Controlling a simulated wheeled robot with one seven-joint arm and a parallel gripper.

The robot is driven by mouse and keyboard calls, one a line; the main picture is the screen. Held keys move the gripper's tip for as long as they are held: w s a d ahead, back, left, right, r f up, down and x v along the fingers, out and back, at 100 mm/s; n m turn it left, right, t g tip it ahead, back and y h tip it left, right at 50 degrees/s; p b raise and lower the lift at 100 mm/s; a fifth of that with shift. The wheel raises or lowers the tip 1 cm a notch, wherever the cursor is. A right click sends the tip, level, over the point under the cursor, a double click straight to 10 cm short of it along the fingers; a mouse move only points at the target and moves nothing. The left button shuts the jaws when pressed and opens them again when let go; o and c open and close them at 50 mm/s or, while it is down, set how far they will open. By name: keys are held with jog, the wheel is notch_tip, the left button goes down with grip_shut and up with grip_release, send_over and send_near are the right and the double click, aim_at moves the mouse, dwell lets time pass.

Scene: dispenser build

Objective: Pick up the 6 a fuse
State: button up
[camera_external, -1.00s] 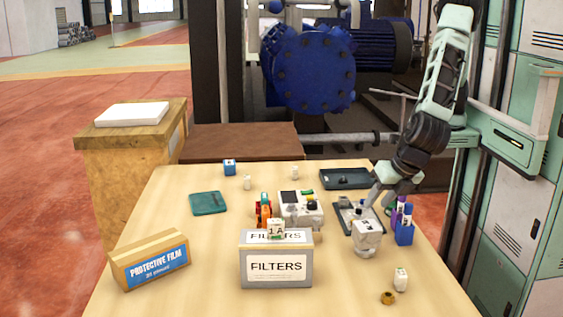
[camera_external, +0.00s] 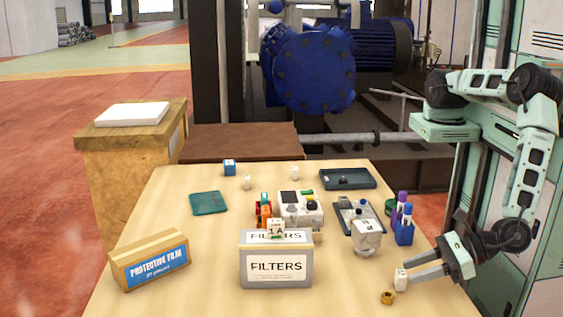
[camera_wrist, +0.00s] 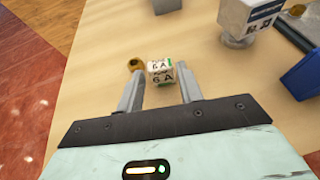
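The 6 A fuse (camera_external: 400,280) is a small white block with dark lettering at the table's front right. In the wrist view the fuse (camera_wrist: 159,72) shows "6 A" on its faces and a green mark. My gripper (camera_external: 411,270) is low over the table's right edge, its fingers pointing left at the fuse. In the wrist view my gripper (camera_wrist: 160,78) is open, with the fuse between and slightly beyond the fingertips. A gap shows on each side of the fuse. A similar block marked "1A" (camera_external: 276,228) is on the FILTERS box (camera_external: 276,267).
A brass ring (camera_external: 388,298) lies close to the fuse, near the left fingertip in the wrist view (camera_wrist: 136,64). A white labelled container (camera_external: 367,237) and a blue marker holder (camera_external: 404,235) stand behind. A PROTECTIVE FILM box (camera_external: 150,262) is at left.

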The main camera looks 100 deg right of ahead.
aim_at(404, 272)
jog(key=p+x, duration=0.1)
jog(key=x, duration=0.2)
jog(key=shift+w+f+p, duration=0.15)
jog(key=shift+p, duration=0.25)
jog(key=shift+w+d+f, duration=0.15)
jog(key=shift+w+f, duration=0.25)
jog(key=shift+w, duration=0.2)
jog(key=c, duration=0.6)
